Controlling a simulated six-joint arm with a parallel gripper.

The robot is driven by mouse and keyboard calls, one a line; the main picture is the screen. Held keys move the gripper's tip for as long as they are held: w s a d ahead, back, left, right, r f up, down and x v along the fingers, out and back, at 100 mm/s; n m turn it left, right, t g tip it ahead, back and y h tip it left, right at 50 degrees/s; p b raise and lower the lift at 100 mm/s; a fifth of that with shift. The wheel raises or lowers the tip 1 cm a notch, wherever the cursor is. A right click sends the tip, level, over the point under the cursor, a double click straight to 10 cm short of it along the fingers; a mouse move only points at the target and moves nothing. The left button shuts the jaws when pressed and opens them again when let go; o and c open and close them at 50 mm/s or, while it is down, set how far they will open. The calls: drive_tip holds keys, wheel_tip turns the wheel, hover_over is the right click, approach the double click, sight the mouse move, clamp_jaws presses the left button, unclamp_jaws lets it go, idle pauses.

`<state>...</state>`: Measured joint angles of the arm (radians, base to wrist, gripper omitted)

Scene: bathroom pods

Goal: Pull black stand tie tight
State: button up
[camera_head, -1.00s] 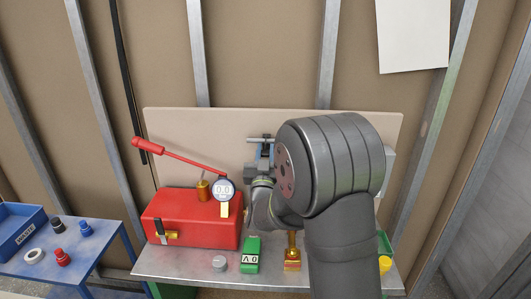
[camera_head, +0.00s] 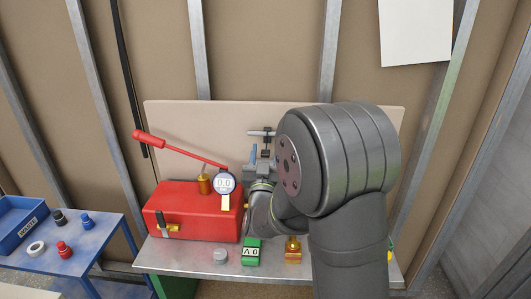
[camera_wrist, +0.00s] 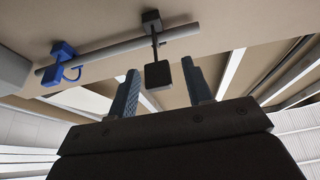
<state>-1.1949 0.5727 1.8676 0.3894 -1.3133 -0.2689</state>
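The black stand tie (camera_wrist: 157,74) hangs as a dark tab on a thin strap from a black block clamped on a grey pipe (camera_wrist: 120,48) in the wrist view. My gripper (camera_wrist: 161,67) is open, its two blue-grey fingers on either side of the tab in the picture. Gaps show between each finger and the tab; I cannot tell its depth relative to the fingertips. In the head view, the tie (camera_head: 267,140) is small and dark above my gripper (camera_head: 258,154), and my arm hides much around it.
A blue tie (camera_wrist: 62,50) with a loop sits left on the same pipe. A red pump box (camera_head: 185,212) with a long red lever and a gauge stands left on the metal shelf (camera_head: 220,268). A green meter (camera_head: 251,252) and a brass valve (camera_head: 292,251) are near its front.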

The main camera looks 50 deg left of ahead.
drive_tip(key=v, duration=1.7)
drive_tip(key=shift+f, duration=0.2)
drive_tip(key=x, duration=1.7)
drive_tip(key=shift+w+a+r, duration=0.1)
drive_tip(key=shift+r, duration=0.1)
